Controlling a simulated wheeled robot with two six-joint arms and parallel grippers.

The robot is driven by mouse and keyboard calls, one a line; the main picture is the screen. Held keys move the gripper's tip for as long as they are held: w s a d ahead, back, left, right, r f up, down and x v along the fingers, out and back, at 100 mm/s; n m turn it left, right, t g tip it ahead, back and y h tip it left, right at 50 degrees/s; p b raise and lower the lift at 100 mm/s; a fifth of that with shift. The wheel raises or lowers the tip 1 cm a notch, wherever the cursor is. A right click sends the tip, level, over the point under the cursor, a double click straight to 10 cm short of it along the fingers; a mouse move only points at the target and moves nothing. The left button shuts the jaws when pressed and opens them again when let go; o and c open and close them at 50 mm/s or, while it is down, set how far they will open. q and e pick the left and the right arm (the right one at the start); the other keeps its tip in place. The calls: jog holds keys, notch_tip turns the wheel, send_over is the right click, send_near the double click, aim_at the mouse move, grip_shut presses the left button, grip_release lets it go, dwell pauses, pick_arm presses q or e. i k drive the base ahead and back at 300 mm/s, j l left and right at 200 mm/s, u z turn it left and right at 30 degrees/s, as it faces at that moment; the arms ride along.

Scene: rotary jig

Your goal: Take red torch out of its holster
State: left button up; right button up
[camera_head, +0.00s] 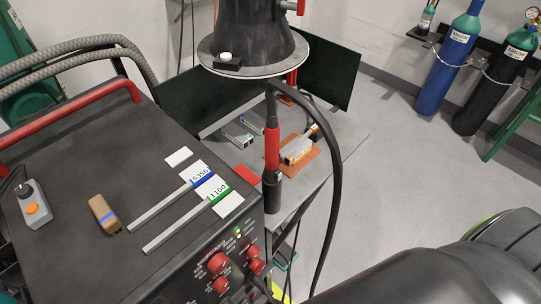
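The red torch (272,147) stands upright near the picture's middle, its red grip showing below a dark upper part. Its lower end sits in a dark cylindrical holster (271,192) at the front corner of the black machine. A black cable loops down to the right of the torch. Neither of my grippers shows in the head view.
A dark cone with a grey round plate (222,60) stands above the torch. Gas cylinders (447,62) stand back right.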

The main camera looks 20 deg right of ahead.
aim_at(272, 171)
jog(key=u, duration=0.25)
jog(key=l+u, duration=0.7)
jog(key=l, duration=0.2)
jog(key=k+l+u, duration=0.1)
jog(key=l+u, duration=0.25)
jog(key=l, duration=0.1)
